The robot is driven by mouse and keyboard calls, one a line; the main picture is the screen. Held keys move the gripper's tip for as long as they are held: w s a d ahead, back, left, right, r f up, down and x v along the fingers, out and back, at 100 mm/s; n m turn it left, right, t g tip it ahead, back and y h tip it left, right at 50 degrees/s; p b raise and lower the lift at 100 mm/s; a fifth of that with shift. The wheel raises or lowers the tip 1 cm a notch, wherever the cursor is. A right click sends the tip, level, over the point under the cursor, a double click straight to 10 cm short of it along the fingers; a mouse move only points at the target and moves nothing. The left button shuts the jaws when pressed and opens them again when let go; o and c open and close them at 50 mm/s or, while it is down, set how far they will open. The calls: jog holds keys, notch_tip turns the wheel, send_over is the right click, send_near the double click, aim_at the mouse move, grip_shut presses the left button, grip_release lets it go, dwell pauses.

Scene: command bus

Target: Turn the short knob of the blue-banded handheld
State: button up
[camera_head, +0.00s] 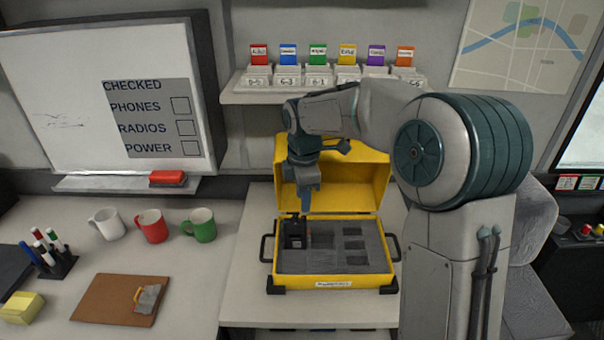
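A yellow case (285,285) stands open on the counter, its grey foam insert showing several dark slots. A dark handheld (295,241) sits at the left back of the foam. A blue band on it cannot be made out, and its knobs are too small to tell apart. My gripper (303,210) points down right above this handheld, its tip at or very near the handheld's top. Whether it touches a knob, and whether its fingers are open or shut, cannot be seen.
The case's raised lid (375,185) stands close behind my gripper. A shelf (240,97) with several coloured tags is above. White (109,224), red (152,226) and green (202,225) mugs and a clipboard (100,300) are to the left. The counter front-left of the case is clear.

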aim_at(303, 219)
notch_tip(303, 219, up, 8)
jog(key=shift+s+r, duration=0.15)
dwell(0.4)
